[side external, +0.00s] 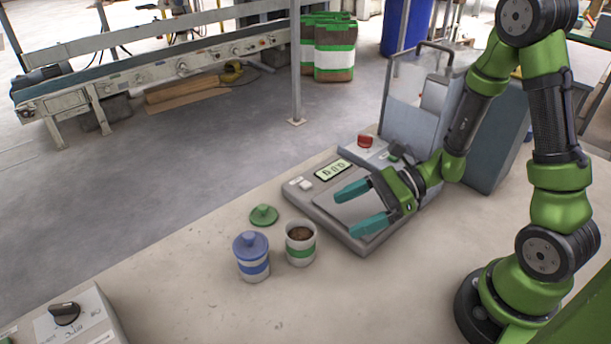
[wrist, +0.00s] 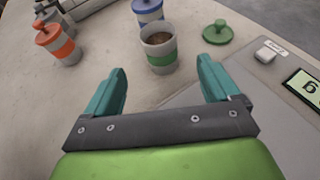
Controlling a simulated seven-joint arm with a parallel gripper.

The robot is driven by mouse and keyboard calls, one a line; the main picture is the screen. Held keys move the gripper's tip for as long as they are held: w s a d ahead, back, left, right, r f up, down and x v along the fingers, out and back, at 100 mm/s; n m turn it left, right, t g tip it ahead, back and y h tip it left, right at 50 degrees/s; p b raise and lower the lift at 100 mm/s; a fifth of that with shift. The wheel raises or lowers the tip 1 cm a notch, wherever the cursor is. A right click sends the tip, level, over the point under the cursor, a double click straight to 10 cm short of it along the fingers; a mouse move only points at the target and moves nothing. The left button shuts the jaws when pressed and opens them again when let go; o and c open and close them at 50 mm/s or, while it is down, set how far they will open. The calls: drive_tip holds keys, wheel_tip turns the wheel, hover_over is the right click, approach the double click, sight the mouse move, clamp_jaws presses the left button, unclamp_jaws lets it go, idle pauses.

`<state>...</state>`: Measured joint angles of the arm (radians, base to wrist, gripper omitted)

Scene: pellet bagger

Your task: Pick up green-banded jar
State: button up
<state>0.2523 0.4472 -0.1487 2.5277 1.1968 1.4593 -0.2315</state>
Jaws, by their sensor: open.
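The green-banded jar (side external: 300,245) stands upright and uncovered on the table, with brown contents showing at its mouth. It also shows in the wrist view (wrist: 160,57), beyond and between my fingertips. Its likely lid, a green knobbed one (side external: 264,215), lies on the table beside it; the wrist view shows this lid (wrist: 218,32) to the right of the jar. My gripper (side external: 355,207) is open and empty, above the scale plate, with its teal fingers pointing toward the jar and apart from it.
A blue-banded jar with a blue lid (side external: 252,257) stands close beside the green-banded one. The scale (side external: 359,234) lies under my gripper. The wrist view shows an orange-lidded jar (wrist: 57,44) farther left. A control box with a dial (side external: 78,320) sits at the lower left.

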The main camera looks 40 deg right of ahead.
sight(292, 240)
drive_tip(key=x, duration=1.3)
drive_tip(key=shift+w+a+f, duration=0.1)
drive_tip(key=shift+a+f, duration=0.1)
drive_tip(key=shift+a, duration=0.15)
drive_tip(key=c, duration=1.4)
drive_tip(key=shift+r, duration=0.1)
